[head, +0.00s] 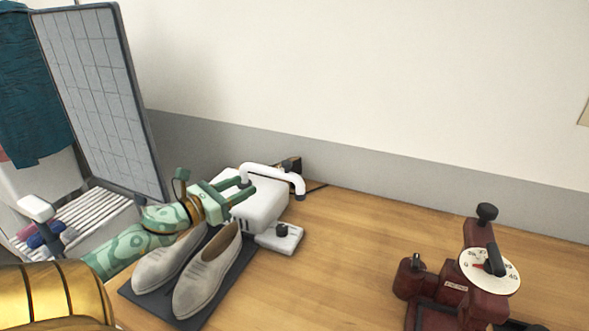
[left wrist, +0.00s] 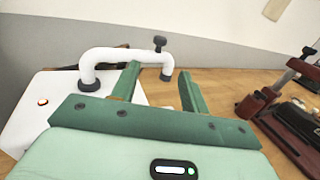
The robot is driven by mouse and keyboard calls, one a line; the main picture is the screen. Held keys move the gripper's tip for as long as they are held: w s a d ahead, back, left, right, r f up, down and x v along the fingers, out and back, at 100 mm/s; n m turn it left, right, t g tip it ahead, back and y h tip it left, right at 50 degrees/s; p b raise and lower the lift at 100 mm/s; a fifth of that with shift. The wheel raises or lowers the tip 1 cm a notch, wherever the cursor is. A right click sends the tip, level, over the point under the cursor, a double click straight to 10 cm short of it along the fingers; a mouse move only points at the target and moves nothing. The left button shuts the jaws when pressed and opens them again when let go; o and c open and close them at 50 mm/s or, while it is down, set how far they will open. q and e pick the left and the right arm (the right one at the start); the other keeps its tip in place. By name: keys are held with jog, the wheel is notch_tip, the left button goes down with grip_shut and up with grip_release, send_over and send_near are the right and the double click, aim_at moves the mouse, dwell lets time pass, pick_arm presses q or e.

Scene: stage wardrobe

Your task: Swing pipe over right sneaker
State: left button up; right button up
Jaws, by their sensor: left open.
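The white pipe (head: 274,171) rises from a white box (head: 267,212), and its dark-tipped outlet hangs at the right, away from the shoes. The right sneaker (head: 205,275), pale grey, stands on a dark mat in front of the box, beside the left sneaker (head: 160,266). My left gripper (head: 247,190) is open and empty above the box, near the pipe. Its fingertips (left wrist: 160,74) frame the outlet end in the wrist view, with no contact visible. My right gripper is out of view.
A white pad with a dark knob (head: 281,231) sits at the box's front right. A dark red machine with a dial (head: 488,270) stands at the right. The wooden table (head: 350,245) between them is clear. A grey gridded panel (head: 100,100) stands at the left.

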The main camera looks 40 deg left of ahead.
aim_at(283, 166)
pick_arm(q)
jog(key=w+b, duration=0.1)
jog(key=w, duration=0.4)
jog(key=w+d, duration=0.1)
jog(key=w, duration=0.4)
jog(key=w+b, duration=0.1)
jog(key=w, duration=0.4)
jog(key=shift+w+d+r+b, duration=0.15)
jog(key=shift+w+b, duration=0.15)
jog(key=shift+w, duration=0.05)
grip_shut()
